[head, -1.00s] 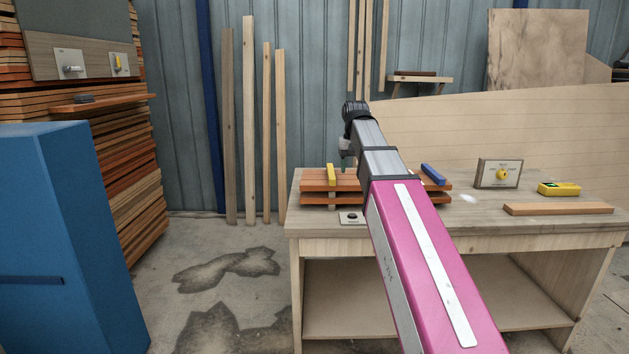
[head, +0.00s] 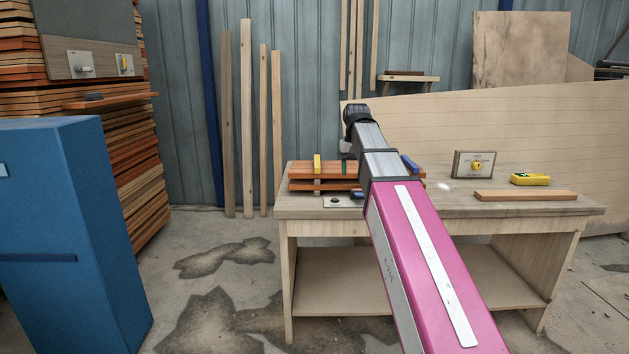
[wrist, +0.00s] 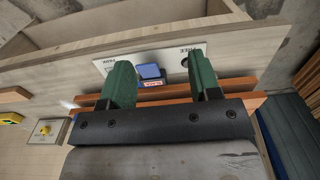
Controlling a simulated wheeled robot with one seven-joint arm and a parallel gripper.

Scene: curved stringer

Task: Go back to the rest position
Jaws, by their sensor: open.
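My gripper (wrist: 160,66) is open, with its two green fingers spread in the wrist view. Between and beyond them is a blue block (wrist: 150,72) with a small red label, at the pale plate (wrist: 175,57) marked PARK and FREE. I see nothing held, and the block's exact distance from the fingers is unclear. In the head view my pink and grey arm reaches over the workbench (head: 440,205). My gripper is mostly hidden there; a green finger shows near the stacked orange boards (head: 300,184). The plate (head: 338,202) lies at the bench's front edge.
A yellow clamp (head: 317,163) and a blue clamp (head: 410,165) sit on the boards. A dial box (head: 474,165), a yellow tool (head: 530,179) and a loose board (head: 525,196) lie to the right. A blue cabinet (head: 70,230) stands left; floor between is clear.

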